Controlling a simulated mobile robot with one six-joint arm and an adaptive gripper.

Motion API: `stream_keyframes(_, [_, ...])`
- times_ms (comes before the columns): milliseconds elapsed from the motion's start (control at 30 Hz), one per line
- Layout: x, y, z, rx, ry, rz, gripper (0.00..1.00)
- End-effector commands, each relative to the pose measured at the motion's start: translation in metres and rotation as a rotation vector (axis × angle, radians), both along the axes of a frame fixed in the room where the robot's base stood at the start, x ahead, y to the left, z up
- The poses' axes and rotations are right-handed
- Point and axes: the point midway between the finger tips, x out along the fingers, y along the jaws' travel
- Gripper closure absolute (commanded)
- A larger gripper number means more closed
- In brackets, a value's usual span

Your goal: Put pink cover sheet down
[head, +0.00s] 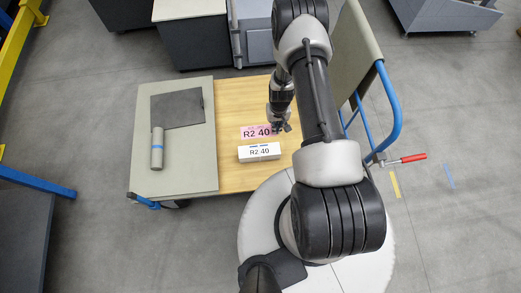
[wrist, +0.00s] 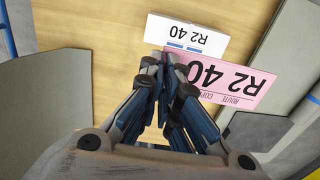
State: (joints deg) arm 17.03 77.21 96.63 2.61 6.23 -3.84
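The pink cover sheet (head: 256,131), marked R2 40, shows in the head view just behind a white bundle (head: 260,152) also marked R2 40. In the wrist view the sheet (wrist: 222,76) extends to the right from my fingertips. My gripper (head: 280,124) is at the sheet's right end in the head view. In the wrist view its fingers (wrist: 160,66) are close together at the sheet's near edge and look shut on it. The sheet looks raised above the wooden tabletop (head: 232,179). The fingers hide its held edge, and the white bundle (wrist: 187,38) lies beyond it.
A grey-green board (head: 203,165) covers the table's left side, with a dark grey sheet (head: 178,110) and a grey roll with a blue band (head: 157,150) on it. A blue-framed cart with a tan panel (head: 355,50) stands at right. Bare wood surrounds the bundle.

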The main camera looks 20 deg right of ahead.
Motion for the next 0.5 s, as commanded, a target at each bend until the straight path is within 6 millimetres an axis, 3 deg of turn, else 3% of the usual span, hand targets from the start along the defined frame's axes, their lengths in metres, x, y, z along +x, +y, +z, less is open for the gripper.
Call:
stream_keyframes(167, [-0.001,-0.002,-0.036,0.0,0.001,-0.005,1.0])
stream_keyframes(500, [-0.002,-0.002,-0.128,0.0,0.001,-0.005,1.0])
